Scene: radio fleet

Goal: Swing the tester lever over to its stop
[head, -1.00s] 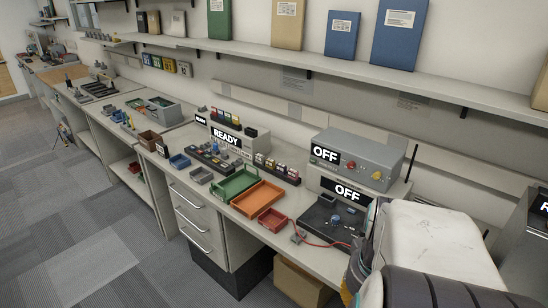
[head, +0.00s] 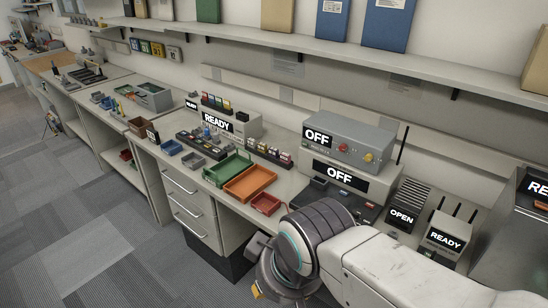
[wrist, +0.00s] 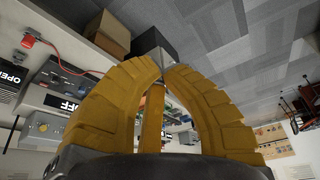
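The tester is probably the unit with a black top (wrist: 72,78) and a white OFF panel (head: 338,174); it appears upside down at the left of the wrist view. A grey box (head: 352,138) with another OFF sign, a red knob and a yellow knob stands above the panel. I cannot pick out the lever for certain; my arm covers part of the black top in the head view. My gripper (wrist: 161,68) has yellow fingers with their tips together and nothing visible held. It is low, in front of the bench, apart from the tester, mostly hidden in the head view.
A red cable (wrist: 60,54) runs by the tester. A red tray (head: 266,204), an orange tray (head: 250,183) and a green tray (head: 227,170) lie to its left. OPEN (head: 401,217) and READY (head: 444,240) units stand to its right. Cardboard boxes (wrist: 107,32) sit under the bench.

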